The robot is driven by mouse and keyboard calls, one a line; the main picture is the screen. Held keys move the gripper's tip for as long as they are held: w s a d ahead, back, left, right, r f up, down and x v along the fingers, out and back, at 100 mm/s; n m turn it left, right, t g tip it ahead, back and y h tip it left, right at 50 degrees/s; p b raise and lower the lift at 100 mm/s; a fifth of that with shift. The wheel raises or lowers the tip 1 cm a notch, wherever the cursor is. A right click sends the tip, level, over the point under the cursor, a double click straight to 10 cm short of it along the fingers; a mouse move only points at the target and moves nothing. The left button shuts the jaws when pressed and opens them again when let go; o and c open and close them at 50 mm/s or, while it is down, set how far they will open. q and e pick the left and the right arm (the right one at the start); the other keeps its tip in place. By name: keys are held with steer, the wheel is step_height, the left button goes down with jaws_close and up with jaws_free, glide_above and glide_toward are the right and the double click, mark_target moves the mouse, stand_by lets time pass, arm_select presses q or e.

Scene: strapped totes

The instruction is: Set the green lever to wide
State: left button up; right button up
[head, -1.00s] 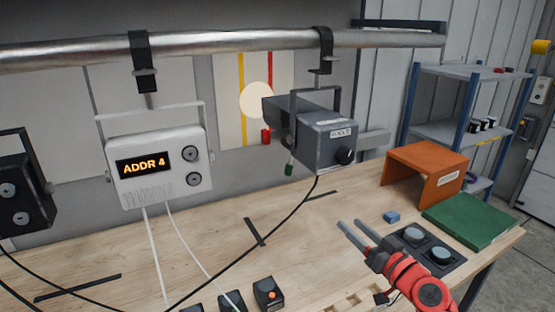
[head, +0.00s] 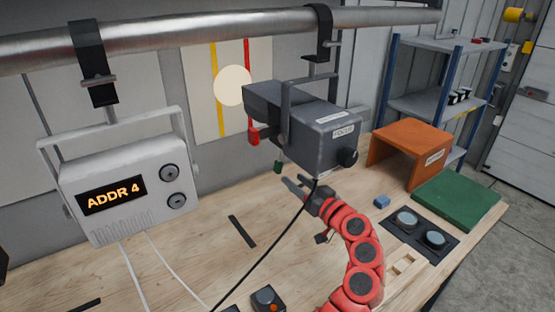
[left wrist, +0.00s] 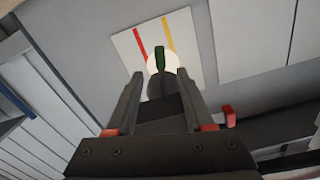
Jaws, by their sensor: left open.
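The green lever (head: 278,167) hangs under the grey lamp body (head: 322,135), which is clamped to the overhead pipe. It also shows in the left wrist view (left wrist: 160,57), beyond my fingertips and in line with the gap between them. A red lever (head: 253,137) sits on the lamp's near-left side. My left gripper (head: 294,183) is open and empty, just below and right of the green lever, apart from it as far as I can tell. Its two fingers frame the gap in the left wrist view (left wrist: 160,80). My right gripper is out of view.
A black cable runs down from the lamp past my gripper. A white box reading ADDR 4 (head: 120,190) hangs left. A pale light spot (head: 233,86) falls on the wall panel.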

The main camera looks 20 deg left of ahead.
mark_target(281, 167)
arm_select(q)
steer(key=p+x, duration=0.1)
steer(key=x, duration=0.3)
steer(key=p+x, duration=0.1)
steer(key=x, duration=0.3)
steer(key=shift+r+p, duration=0.2)
steer(key=shift+p, duration=0.2)
steer(key=shift+w+a+f, duration=0.15)
steer(key=shift+w+a, duration=0.15)
steer(key=shift+a, duration=0.05)
jaws_close()
stand_by(0.6)
